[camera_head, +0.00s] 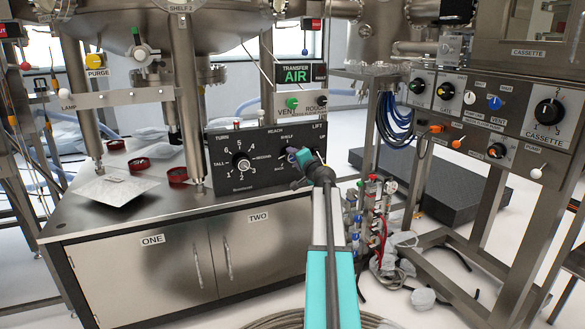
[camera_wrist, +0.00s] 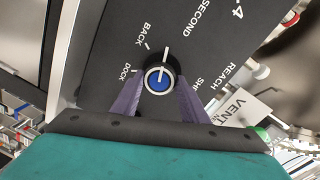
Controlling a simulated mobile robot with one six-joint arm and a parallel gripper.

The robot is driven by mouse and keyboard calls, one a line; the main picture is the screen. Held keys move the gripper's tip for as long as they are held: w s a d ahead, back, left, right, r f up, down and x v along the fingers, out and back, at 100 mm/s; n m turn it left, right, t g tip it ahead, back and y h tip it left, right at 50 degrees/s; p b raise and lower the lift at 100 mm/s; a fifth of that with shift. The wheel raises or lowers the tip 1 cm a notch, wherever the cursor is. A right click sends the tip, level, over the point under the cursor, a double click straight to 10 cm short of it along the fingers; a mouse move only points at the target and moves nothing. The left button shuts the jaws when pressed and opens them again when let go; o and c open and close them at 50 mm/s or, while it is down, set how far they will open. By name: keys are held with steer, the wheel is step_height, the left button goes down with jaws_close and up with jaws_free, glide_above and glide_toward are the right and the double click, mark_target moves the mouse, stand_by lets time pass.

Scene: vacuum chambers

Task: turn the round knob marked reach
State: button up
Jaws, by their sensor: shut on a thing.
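The reach knob (camera_wrist: 158,79) has a blue cap and a white pointer line in the wrist view. The pointer aims up the picture, near a white tick; the words BACK, DOCK, SHELF and REACH are printed around it. My gripper (camera_wrist: 160,92) has its purple fingers on either side of the knob, shut on it. In the head view my gripper (camera_head: 299,156) reaches the right part of the black control panel (camera_head: 222,170), under the words REACH and LIFT, and hides the knob there.
A steel frame with CASSETTE controls (camera_head: 549,112) stands at right. Red rings (camera_head: 139,164) lie on the bench.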

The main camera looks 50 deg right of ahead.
steer(key=n+b, duration=0.1)
steer(key=b, duration=0.1)
steer(key=n+b, duration=0.4)
steer(key=shift+w+a+f+h, duration=0.15)
steer(key=shift+w+a+h, duration=0.1)
steer(key=shift+h, duration=0.05)
steer(key=shift+n+b, duration=1.2)
steer(key=shift+b, duration=0.2)
steer(key=shift+r, duration=0.25)
steer(key=o, duration=1)
steer(key=shift+a, duration=0.1)
steer(key=shift+s, duration=0.1)
steer(key=shift+f, duration=0.1)
